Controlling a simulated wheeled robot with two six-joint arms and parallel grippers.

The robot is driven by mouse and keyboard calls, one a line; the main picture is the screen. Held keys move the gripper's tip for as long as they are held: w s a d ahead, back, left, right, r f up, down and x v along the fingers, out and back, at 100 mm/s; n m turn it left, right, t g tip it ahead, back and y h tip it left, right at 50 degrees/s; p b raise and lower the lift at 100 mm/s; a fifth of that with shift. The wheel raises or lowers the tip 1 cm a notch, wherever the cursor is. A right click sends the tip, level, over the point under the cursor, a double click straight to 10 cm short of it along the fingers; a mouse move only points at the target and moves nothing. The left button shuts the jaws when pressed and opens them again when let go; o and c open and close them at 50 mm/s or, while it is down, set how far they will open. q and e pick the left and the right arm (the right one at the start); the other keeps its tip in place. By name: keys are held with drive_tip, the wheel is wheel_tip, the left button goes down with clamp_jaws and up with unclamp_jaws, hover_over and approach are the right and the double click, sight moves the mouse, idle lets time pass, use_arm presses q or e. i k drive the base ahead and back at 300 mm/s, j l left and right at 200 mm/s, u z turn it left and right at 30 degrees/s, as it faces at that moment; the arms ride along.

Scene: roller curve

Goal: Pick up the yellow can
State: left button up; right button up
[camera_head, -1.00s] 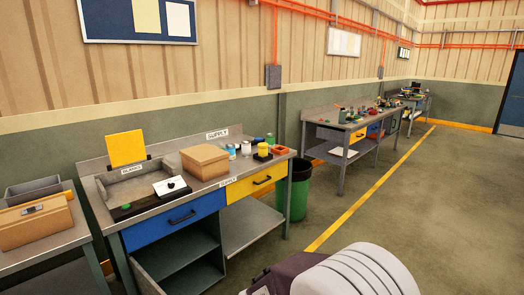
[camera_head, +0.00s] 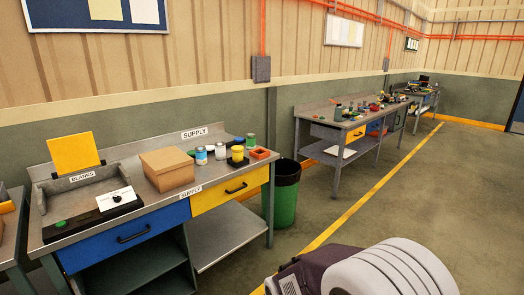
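The yellow can (camera_head: 238,153) stands upright on a small black block or base on the right part of the near workbench (camera_head: 150,222). An orange-red open box (camera_head: 260,154) is to its right, and a white can (camera_head: 221,152) is to its left. A blue-and-white can (camera_head: 201,155) and green-topped cans (camera_head: 250,141) are close by. No gripper shows in the view. A white, ribbed rounded part with a dark section, probably mine, is at the bottom right, well away from the can.
A cardboard box (camera_head: 168,169) sits left of the cans. A control box with a dial (camera_head: 115,199) and a yellow panel (camera_head: 76,153) are farther left. A green bin (camera_head: 283,196) stands on the floor right of the bench. Open floor lies right of the yellow line.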

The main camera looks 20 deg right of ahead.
sight(237, 156)
drive_tip(key=i+l+z, duration=0.1)
drive_tip(key=i+l, duration=0.3)
drive_tip(key=i+l+z, duration=0.15)
drive_tip(key=i+l, duration=0.2)
drive_tip(key=i, duration=0.25)
drive_tip(key=i+l+z, duration=0.1)
drive_tip(key=i+l, duration=0.2)
drive_tip(key=i, duration=0.25)
drive_tip(key=i+j+z, duration=0.1)
drive_tip(key=i, duration=0.35)
drive_tip(key=i+j, duration=0.35)
drive_tip(key=i, duration=0.15)
drive_tip(key=l+z, duration=0.05)
